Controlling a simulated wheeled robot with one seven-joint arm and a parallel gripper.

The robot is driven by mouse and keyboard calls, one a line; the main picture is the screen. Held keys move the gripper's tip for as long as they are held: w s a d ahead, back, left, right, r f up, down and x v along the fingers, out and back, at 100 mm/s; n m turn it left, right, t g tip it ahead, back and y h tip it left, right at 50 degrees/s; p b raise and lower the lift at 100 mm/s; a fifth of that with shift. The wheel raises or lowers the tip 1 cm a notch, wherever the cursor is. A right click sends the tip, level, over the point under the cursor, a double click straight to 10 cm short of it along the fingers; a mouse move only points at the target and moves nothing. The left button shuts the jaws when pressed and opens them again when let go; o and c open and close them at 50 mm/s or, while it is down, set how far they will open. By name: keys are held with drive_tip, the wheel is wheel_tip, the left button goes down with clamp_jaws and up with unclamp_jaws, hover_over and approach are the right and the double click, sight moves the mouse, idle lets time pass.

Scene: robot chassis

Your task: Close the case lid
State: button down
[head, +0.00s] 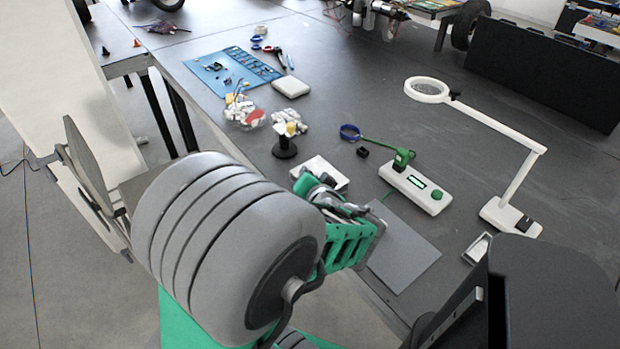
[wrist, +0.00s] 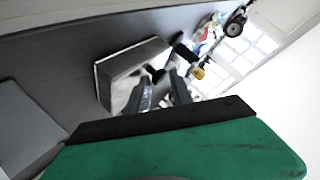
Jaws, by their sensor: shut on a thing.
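A small pale grey case (head: 312,168) lies on the dark table in the head view, partly hidden behind my gripper (head: 318,186). In the wrist view the same case (wrist: 118,72) shows as a pale box with a dark rim, left of my fingers. My gripper (wrist: 164,76) is at the case's near right end and is shut on part of it. The fingers hide the exact contact, and I cannot tell how far the lid stands open.
A magnifier lamp (head: 508,215) is further right. The table's front edge runs below my arm.

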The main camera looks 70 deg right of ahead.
drive_tip(key=shift+w+a+f+b, duration=0.1)
drive_tip(key=shift+a+f+b, duration=0.2)
drive_tip(key=shift+f, duration=0.2)
drive_tip(key=shift+w+a+f+b, duration=0.1)
drive_tip(key=shift+a+f+b, duration=0.15)
drive_tip(key=shift+f, duration=0.25)
drive_tip(key=c, duration=1.3)
unclamp_jaws()
drive_tip(key=shift+o, duration=0.6)
drive_tip(key=shift+s+a, duration=0.1)
drive_tip(key=shift+h, duration=0.3)
drive_tip(key=v, duration=0.2)
drive_tip(key=r+v, duration=0.1)
drive_tip(key=v, duration=0.1)
drive_tip(key=p+v, duration=0.1)
drive_tip(key=v, duration=0.1)
drive_tip(key=shift+s+r, duration=0.25)
drive_tip(key=shift+s, duration=0.05)
drive_tip(key=shift+s+a+r+n, duration=0.15)
drive_tip(key=shift+a+r+n, duration=0.15)
